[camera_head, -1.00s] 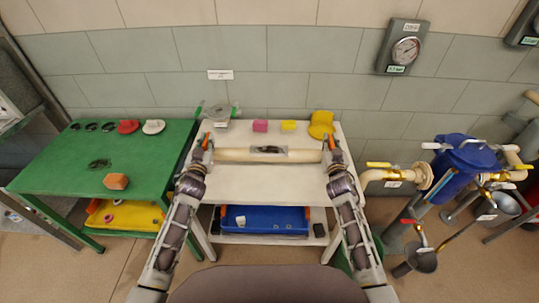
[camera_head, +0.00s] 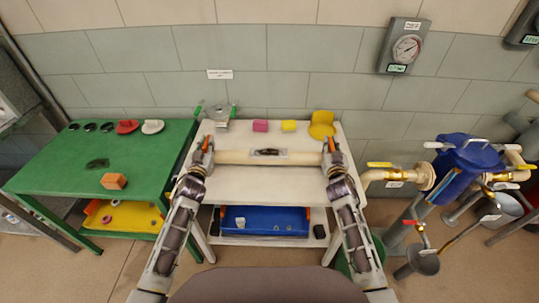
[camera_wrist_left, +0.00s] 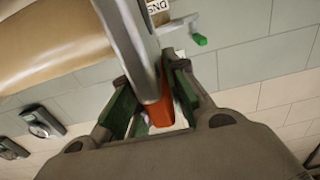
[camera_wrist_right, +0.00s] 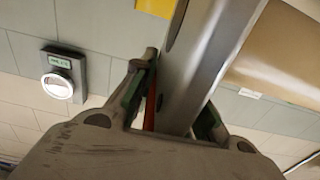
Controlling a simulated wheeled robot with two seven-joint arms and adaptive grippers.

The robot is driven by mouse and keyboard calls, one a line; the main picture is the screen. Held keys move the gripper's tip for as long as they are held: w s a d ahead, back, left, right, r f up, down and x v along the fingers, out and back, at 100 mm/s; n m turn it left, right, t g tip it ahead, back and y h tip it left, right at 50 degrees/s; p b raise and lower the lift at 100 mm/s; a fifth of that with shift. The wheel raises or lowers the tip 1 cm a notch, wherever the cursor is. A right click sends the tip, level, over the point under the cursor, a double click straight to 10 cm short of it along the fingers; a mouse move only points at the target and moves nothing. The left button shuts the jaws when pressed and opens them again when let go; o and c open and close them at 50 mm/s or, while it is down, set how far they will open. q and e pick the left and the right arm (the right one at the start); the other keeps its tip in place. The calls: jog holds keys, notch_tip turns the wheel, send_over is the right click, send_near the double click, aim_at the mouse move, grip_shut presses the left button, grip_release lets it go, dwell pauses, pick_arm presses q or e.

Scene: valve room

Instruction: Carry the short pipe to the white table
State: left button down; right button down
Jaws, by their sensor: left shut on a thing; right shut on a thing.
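The short pipe (camera_head: 232,157) is a beige tube lying level, left to right, over the white table (camera_head: 265,187). I cannot tell whether the pipe touches the tabletop. In the left wrist view, a grey bar passes between the fingers, with the tan pipe (camera_wrist_left: 60,40) beyond. The right wrist view also shows a grey bar between the fingers and the tan pipe (camera_wrist_right: 290,60).
A pink block (camera_head: 260,126), yellow block (camera_head: 288,126) and yellow piece (camera_head: 321,126) sit along the table's back. A blue tray (camera_head: 263,219) is on its lower shelf. A green table (camera_head: 60,170) stands left, with an orange block (camera_head: 113,181). Blue-bodied piping (camera_head: 465,165) stands right.

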pick_arm(q)
jog(key=shift+f+b, duration=0.7)
jog(key=shift+b, duration=0.05)
pick_arm(e)
jog(key=shift+f, duration=0.7)
pick_arm(q)
jog(key=c, duration=1.8)
grip_release()
jog(key=shift+f, duration=0.15)
pick_arm(e)
jog(key=c, duration=1.8)
grip_release()
jog(key=shift+f, duration=0.1)
pick_arm(q)
jog(key=o, duration=0.4)
pick_arm(e)
jog(key=o, duration=0.4)
pick_arm(q)
jog(key=shift+s, duration=0.15)
jog(key=shift+s+a, duration=0.15)
jog(key=shift+s, duration=2.8)
jog(key=shift+s+a, duration=0.1)
jog(key=shift+s, duration=2.85)
pick_arm(e)
jog(key=shift+s, duration=0.1)
jog(key=shift+s+a, duration=0.15)
jog(key=shift+s, duration=2.8)
jog(key=shift+s+a, duration=0.15)
jog(key=shift+s, duration=2.8)
